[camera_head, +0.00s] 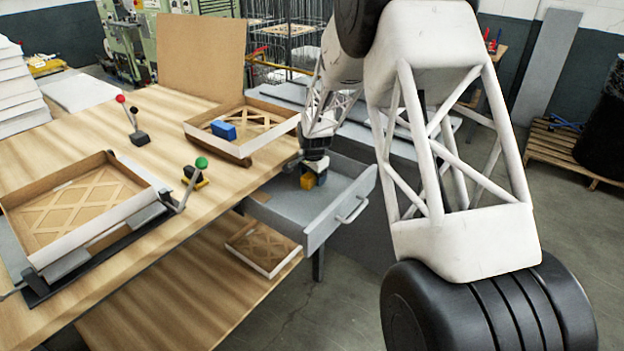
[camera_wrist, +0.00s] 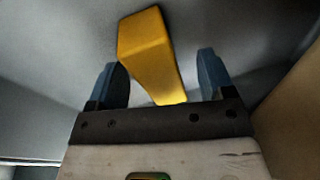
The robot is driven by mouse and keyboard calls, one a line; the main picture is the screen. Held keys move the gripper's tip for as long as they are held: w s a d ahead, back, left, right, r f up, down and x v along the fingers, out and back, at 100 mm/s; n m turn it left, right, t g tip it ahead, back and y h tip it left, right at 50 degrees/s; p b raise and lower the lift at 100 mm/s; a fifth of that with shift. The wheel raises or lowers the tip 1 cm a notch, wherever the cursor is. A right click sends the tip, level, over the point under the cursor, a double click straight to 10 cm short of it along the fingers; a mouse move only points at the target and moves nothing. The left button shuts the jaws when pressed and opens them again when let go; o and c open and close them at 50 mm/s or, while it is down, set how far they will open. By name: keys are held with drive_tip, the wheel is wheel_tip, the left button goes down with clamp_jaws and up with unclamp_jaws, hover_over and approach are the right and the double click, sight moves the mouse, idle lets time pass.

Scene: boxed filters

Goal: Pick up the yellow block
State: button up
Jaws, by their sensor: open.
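The yellow block (camera_head: 308,181) lies in the open grey drawer (camera_head: 338,219) under the table. In the wrist view the yellow block (camera_wrist: 150,50) stands out between and ahead of the two blue fingers, with a gap on each side. My gripper (camera_head: 315,174) reaches down into the drawer at the block. It also shows in the wrist view (camera_wrist: 155,80), its fingers spread and not touching the block's sides. Part of the block's near end is hidden behind the gripper's dark bar.
A cardboard box (camera_head: 276,138) holding a blue block (camera_head: 223,130) and a filter stands on the table (camera_head: 110,222) above the drawer. Another filter box (camera_head: 90,240) is at left.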

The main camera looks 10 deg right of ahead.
drive_tip(key=shift+f, duration=0.25)
idle(0.7)
drive_tip(key=shift+c, duration=0.3)
drive_tip(key=c, duration=1.1)
drive_tip(key=shift+c, duration=0.2)
